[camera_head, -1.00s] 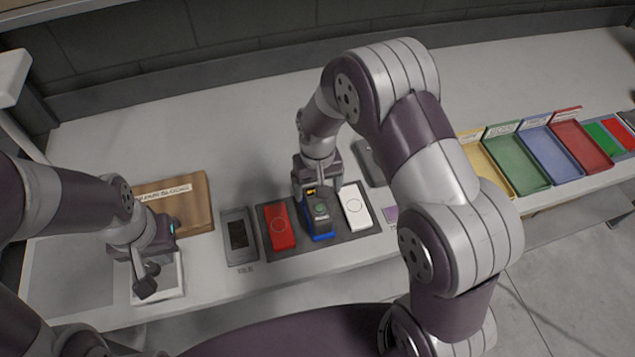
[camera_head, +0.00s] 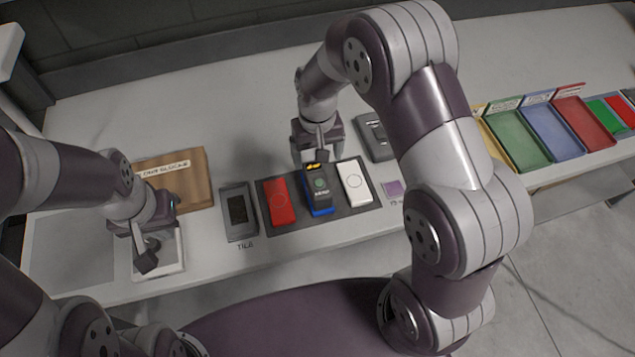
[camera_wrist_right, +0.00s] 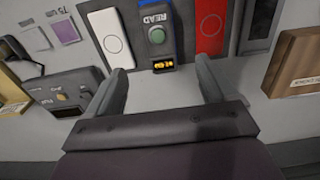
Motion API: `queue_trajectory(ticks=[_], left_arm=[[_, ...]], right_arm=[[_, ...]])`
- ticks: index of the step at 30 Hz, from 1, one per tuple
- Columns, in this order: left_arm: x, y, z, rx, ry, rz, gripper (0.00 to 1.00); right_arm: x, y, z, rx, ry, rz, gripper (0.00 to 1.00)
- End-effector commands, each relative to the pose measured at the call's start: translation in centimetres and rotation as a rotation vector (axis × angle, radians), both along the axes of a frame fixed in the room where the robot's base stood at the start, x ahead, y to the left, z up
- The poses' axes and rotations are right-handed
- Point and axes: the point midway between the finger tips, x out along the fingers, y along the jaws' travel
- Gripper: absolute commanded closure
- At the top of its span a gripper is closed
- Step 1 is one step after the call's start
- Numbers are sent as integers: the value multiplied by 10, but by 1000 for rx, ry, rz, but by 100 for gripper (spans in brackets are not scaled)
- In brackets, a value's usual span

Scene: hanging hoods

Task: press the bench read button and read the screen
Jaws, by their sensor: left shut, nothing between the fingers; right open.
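The reader (camera_head: 320,196) is a dark block with a blue base on a dark mat. Its round green button (camera_wrist_right: 157,36) sits beside the word READ in the right wrist view. Its small screen (camera_wrist_right: 163,66) is lit with amber characters, too small to read surely. My right gripper (camera_wrist_right: 163,82) is open and empty, its fingers apart on either side of the screen end; in the head view it is just behind the reader. My left gripper (camera_head: 146,262) is shut and empty over a white-edged plate (camera_head: 176,266) at the left.
A red block (camera_head: 279,201) and a white block (camera_head: 355,184) flank the reader on the mat. A dark panel (camera_head: 238,211) and a brown labelled board (camera_head: 190,179) lie left. A grey device (camera_head: 371,138) stands behind right. Coloured trays (camera_head: 517,139) line the right.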

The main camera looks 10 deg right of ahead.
Motion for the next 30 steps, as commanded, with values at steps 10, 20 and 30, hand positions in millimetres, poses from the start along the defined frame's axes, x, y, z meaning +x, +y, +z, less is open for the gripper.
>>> queue_trajectory(ticks=[10,20,30], left_arm=[[0,0,0,0,0,0,100],[0,0,0,0,0,0,100],[0,0,0,0,0,0,100]], right_arm=[[0,0,0,0,0,0,100],[0,0,0,0,0,0,100],[0,0,0,0,0,0,100]])
